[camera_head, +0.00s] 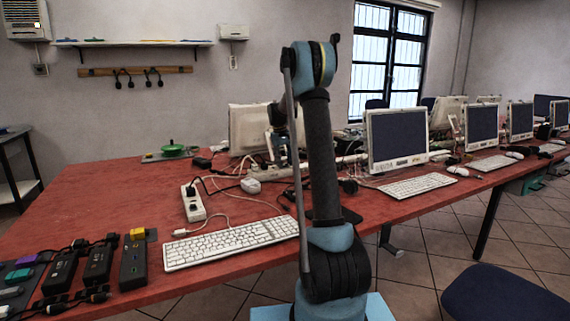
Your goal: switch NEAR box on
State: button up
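I cannot read any label that marks which box is NEAR. Several black boxes lie at the table's front left corner: a left black box (61,271), a middle black box (98,263) and a right black box (133,264). A yellow block (137,234) sits at the far end of the right one. Dark plugs and short cables lie around them. Switch positions are too small to tell. My arm stands upright right of the picture's middle, well to the right of the boxes. I cannot make out my gripper's fingers in this view.
A grey panel (12,293) with coloured pieces lies at the left edge. A white keyboard (230,243) and a white power strip (193,204) with cables lie on the red table (110,190). A green knob (172,149) is farther back. A blue chair (495,298) stands lower right.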

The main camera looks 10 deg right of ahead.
grip_shut()
jog(key=shift+w+d+g+y, duration=0.1)
jog(key=shift+d+g+y, duration=0.25)
jog(key=shift+y, duration=0.45)
jog(key=shift+d+g+y, duration=0.2)
jog(key=shift+g+y, duration=0.05)
jog(key=shift+y, duration=0.85)
grip_release()
notch_tip(320, 180, up, 12)
jog(key=d, duration=0.2)
jog(key=shift+w+f, duration=0.15)
jog(key=shift+w, duration=0.3)
jog(key=shift+s, duration=0.1)
